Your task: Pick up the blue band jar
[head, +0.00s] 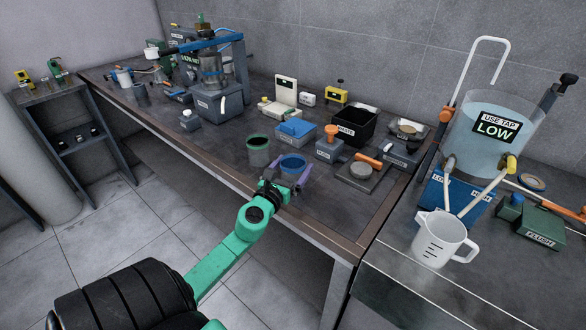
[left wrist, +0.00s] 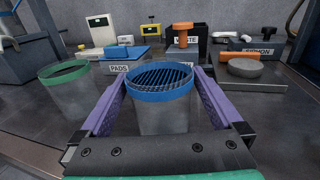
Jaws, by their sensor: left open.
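The blue band jar (head: 291,168) is a clear cylinder with a blue rim, upright near the front edge of the bench. In the left wrist view the jar (left wrist: 161,100) stands between the two purple fingers of my left gripper (left wrist: 160,95). The fingers are open, one on each side, with a visible gap to the jar. In the head view my left gripper (head: 288,180) reaches the jar from the front. The jar's lower part is hidden behind the gripper in both views. My right gripper is not in view.
A green band jar (head: 258,152) stands just left of the blue one. Behind are a blue-topped pads box (head: 296,132), a black waste bin (head: 354,126) and an orange-handled item (head: 330,145). A grey plate with a round disc (head: 362,172) lies to the right.

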